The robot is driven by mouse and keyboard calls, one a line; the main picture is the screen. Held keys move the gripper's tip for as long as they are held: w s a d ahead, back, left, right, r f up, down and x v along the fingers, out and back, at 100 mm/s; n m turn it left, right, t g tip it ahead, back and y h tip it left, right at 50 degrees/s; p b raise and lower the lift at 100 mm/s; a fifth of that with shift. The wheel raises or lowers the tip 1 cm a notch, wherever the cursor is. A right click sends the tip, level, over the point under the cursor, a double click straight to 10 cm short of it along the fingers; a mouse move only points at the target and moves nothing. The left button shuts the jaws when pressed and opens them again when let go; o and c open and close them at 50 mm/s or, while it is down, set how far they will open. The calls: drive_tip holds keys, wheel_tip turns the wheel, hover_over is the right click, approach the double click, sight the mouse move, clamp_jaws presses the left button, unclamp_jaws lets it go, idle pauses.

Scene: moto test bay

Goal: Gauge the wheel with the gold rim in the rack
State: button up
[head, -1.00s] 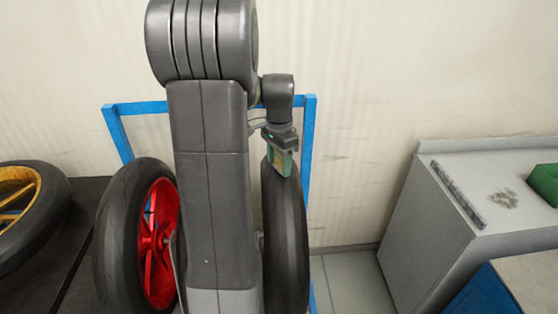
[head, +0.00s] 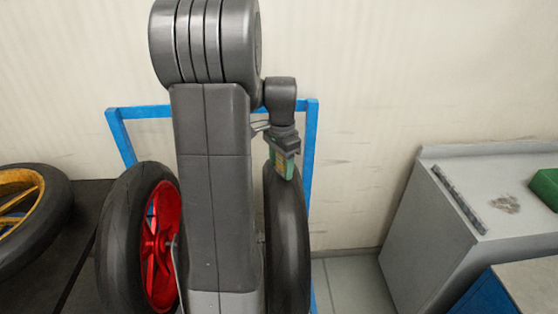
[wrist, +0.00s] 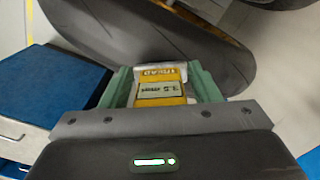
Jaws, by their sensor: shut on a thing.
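My gripper (head: 284,164) is shut on a yellow and white gauge (wrist: 160,92) with printed lettering, seen between green fingers in the wrist view. It hangs at the top of the right-hand dark tyre (head: 288,240) in the blue rack (head: 309,140). I cannot tell whether the gauge touches the tyre. That wheel's rim is hidden in the head view. The tyre also fills the upper part of the wrist view (wrist: 135,35). A red-rimmed wheel (head: 122,240) stands left of my arm in the rack. A gold-rimmed wheel (head: 52,215) lies at the far left on a dark surface.
A grey cabinet (head: 425,215) stands at the right with a green object (head: 546,186) on top. A blue unit (head: 490,298) is in front of it. A wall is close behind the rack. Bare floor (head: 350,285) shows between rack and cabinet.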

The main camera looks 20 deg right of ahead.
drive_tip(key=shift+r+p, duration=1.15)
drive_tip(key=shift+r, duration=1.45)
